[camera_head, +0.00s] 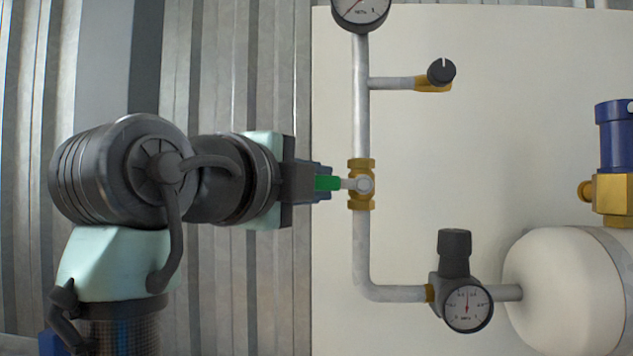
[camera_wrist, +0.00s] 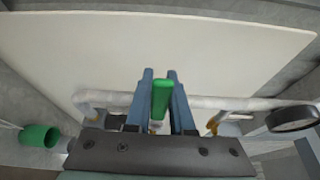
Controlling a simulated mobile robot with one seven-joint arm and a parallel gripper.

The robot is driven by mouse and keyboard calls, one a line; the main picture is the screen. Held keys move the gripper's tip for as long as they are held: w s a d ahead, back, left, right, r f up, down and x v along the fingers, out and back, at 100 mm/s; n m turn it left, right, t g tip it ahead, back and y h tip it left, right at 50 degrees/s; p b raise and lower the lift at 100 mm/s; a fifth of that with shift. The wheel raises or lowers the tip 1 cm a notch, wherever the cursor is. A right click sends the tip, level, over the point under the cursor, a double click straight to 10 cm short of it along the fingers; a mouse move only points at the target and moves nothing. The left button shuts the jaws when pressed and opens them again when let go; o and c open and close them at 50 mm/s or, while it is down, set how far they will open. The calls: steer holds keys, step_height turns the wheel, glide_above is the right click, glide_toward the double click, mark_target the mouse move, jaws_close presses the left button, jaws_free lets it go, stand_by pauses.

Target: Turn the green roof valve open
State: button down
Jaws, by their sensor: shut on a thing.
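The green valve handle (camera_head: 328,183) belongs to a brass valve (camera_head: 361,197) on the vertical grey pipe in the head view. The handle points left, square to the pipe. My gripper (camera_head: 322,183) comes from the left and is shut on the handle, hiding part of its length. In the wrist view, the green handle (camera_wrist: 161,99) lies between the two blue-grey fingers of my gripper (camera_wrist: 162,95). The valve body is mostly hidden there.
A gauge (camera_head: 361,10) tops the pipe. A black knob (camera_head: 441,71) sits on a side branch. A regulator with gauge (camera_head: 467,305) and a white tank (camera_head: 563,290) are lower right. A green cylinder (camera_wrist: 38,136) shows at the wrist view's left.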

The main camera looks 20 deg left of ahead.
steer(key=shift+d, duration=0.1)
steer(key=m, duration=0.1)
steer(key=r+m+g, duration=0.1)
steer(key=m, duration=0.1)
steer(key=r+m+g, duration=0.1)
steer(key=shift+w+d+r+m+y, duration=0.1)
steer(key=shift+d+r+m+y, duration=0.05)
steer(key=shift+d+m+y, duration=0.2)
steer(key=c, duration=0.8)
jaws_free()
